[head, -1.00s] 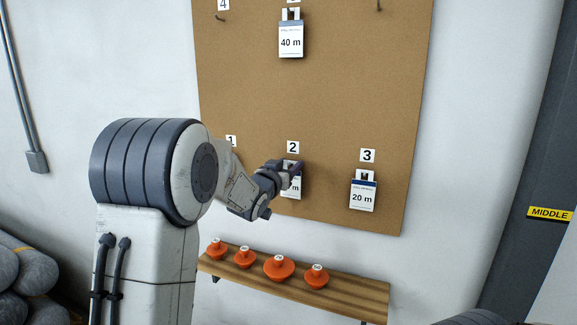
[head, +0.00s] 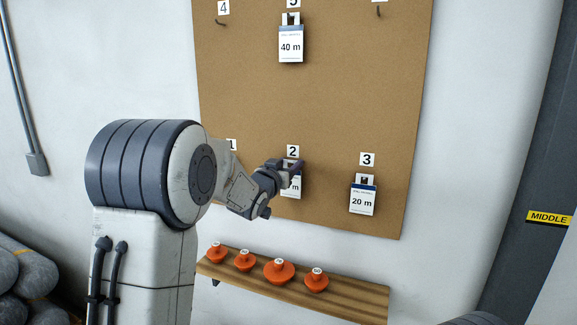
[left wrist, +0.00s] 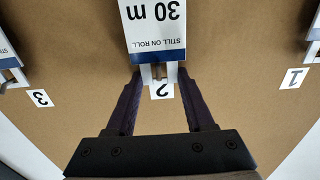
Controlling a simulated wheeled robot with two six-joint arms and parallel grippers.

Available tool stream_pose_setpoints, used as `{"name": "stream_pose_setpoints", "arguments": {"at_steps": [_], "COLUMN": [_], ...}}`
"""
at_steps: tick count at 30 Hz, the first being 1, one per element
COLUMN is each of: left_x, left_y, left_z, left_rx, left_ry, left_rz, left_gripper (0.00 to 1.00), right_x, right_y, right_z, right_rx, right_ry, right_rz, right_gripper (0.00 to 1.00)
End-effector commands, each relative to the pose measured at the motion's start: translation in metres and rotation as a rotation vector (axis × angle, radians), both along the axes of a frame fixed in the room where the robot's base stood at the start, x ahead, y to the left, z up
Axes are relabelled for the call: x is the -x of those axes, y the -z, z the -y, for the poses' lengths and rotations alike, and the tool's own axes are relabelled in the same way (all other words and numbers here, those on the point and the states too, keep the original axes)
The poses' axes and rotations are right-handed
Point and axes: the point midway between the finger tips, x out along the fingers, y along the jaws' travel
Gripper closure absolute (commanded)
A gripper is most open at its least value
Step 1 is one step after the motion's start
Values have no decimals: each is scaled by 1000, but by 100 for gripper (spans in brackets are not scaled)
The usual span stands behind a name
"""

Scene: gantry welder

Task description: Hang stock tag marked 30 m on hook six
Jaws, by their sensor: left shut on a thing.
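The white stock tag marked 30 m (left wrist: 155,28) hangs at the number 2 label (head: 293,152) on the brown board. It shows upside down in the left wrist view, with a blue band and a pale top tab. My left gripper (left wrist: 160,76) is shut on that top tab, one dark finger on each side. In the head view my left gripper (head: 294,170) covers most of the tag (head: 292,190). A bare hook (head: 379,11) is at the board's upper right; its number is out of frame. My right gripper is out of view.
The 40 m tag (head: 291,45) hangs at 5, the 20 m tag (head: 362,200) at 3. Hook 4 (head: 221,22) is bare. A wooden shelf (head: 345,300) with several orange knobs (head: 279,271) is below. The board's middle is clear.

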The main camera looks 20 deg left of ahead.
Motion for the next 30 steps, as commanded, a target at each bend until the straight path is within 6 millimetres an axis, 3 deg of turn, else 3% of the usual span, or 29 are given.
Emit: {"name": "stream_pose_setpoints", "arguments": {"at_steps": [30], "left_x": [28], "left_y": [0], "left_z": [-1], "left_rx": [0], "left_ry": [-1], "left_rz": [1], "left_gripper": [100], "right_x": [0], "right_y": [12], "right_z": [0], "right_rx": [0], "right_ry": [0], "right_rz": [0], "right_gripper": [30]}}
